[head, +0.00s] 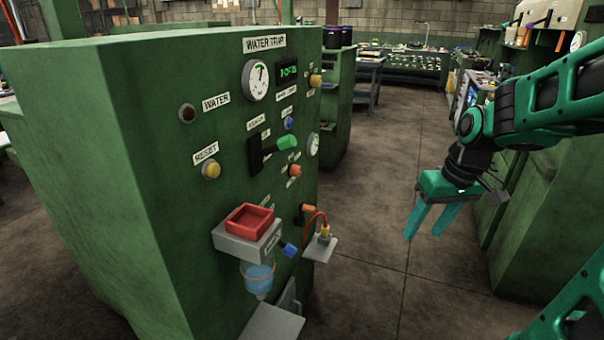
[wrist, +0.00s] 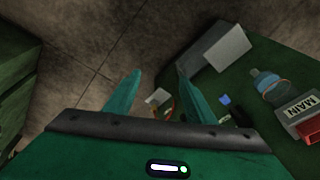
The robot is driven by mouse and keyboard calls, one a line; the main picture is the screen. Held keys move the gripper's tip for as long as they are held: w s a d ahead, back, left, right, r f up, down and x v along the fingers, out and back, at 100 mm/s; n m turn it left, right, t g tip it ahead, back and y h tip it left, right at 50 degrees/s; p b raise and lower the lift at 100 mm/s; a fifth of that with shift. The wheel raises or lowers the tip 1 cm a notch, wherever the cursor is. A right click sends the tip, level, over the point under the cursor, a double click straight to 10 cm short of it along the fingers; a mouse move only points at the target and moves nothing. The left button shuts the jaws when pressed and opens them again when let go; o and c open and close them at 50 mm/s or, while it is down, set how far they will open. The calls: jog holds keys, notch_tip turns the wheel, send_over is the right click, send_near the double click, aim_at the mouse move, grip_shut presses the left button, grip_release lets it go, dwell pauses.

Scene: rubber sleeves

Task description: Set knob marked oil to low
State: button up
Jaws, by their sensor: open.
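A green machine cabinet (head: 110,130) on the left carries a panel of labelled controls. No label that I can read says oil or low, so I cannot tell which knob is the oil one. An orange knob (head: 307,209) sits low on the panel, and a blue knob (head: 289,249) sits below and left of it. A red-orange knob (head: 294,171) and a yellow one (head: 315,81) are higher up. My gripper (head: 424,236) is open and empty, right of the panel and apart from it. Its two fingers (wrist: 158,76) point over the floor in the wrist view.
A red tray (head: 249,220) on a grey ledge, a blue-tinted cup (head: 258,278) and a small shelf with an orange cable (head: 321,248) stick out from the panel. Another green cabinet (head: 525,190) stands right; floor between is clear.

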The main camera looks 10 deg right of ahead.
jog(key=w+a+f+n+t+y, duration=0.1)
jog(key=w+a+n+y, duration=0.15)
jog(key=w, duration=0.75)
jog(key=w+a+f+n+t+y, duration=0.1)
jog(key=w+a+n+t, duration=0.2)
jog(key=w, duration=0.6)
jog(key=n+t+y, duration=0.2)
jog(key=n+y, duration=0.4)
jog(key=y, duration=0.1)
send_near(300, 171)
jog(key=shift+h, duration=0.35)
jog(key=x, duration=0.9)
jog(key=shift+r, duration=0.2)
jog(key=c, duration=1)
